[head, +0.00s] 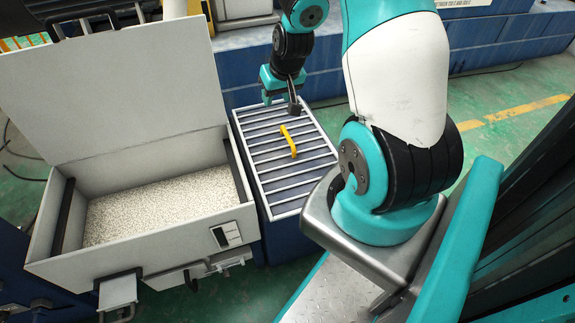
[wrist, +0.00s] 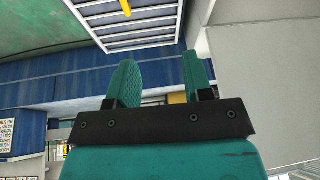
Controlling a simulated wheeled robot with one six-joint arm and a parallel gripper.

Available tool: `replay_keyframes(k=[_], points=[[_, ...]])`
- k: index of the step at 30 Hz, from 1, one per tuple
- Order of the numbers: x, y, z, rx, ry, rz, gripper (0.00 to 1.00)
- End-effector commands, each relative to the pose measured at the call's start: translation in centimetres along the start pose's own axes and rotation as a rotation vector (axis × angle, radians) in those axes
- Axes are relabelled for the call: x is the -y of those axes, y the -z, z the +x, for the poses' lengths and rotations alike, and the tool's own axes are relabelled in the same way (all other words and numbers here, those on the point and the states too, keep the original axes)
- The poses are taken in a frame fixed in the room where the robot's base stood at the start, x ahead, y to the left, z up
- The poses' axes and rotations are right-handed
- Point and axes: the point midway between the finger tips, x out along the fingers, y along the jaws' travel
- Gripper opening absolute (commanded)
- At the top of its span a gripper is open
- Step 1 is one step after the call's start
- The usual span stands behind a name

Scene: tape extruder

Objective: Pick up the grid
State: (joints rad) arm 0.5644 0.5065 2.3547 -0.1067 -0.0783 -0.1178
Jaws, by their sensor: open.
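The grid (head: 271,161) is a silver slatted rectangle with a yellow handle (head: 288,141) near its middle. It lies flat on top of a dark blue box, just right of the open hopper. My gripper (head: 279,98) is teal and is over the far end of the grid, apart from the handle. In the wrist view, the gripper's two teal fingers (wrist: 160,78) are apart with nothing between them. The grid (wrist: 128,38) and part of its yellow handle (wrist: 126,8) show at the top of that view, beyond the fingertips.
A grey hopper (head: 243,228) with its lid (head: 108,98) raised stands left of the grid and holds pale granules (head: 160,207). A long blue machine (head: 490,42) runs along the back. Green floor (head: 530,120) with a yellow line is open at the right.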

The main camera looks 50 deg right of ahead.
Motion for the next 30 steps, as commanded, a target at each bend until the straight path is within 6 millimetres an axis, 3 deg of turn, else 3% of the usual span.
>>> replay_keyframes(k=[1, 3, 7, 11, 21, 30], points=[[-2.3, -1.2, 3.3, -0.004, -0.031, 0.036, 0.46], [-4.5, -1.7, 5.0, -0.015, -0.066, 0.066, 0.46], [-6.5, -2.2, 6.7, -0.026, -0.099, 0.091, 0.46], [-7.0, -2.4, 8.8, -0.026, -0.105, 0.095, 0.46], [-7.7, -2.2, 16.3, -0.026, -0.103, 0.095, 0.46], [-7.9, -1.9, 18.7, -0.028, -0.103, 0.094, 0.46]])
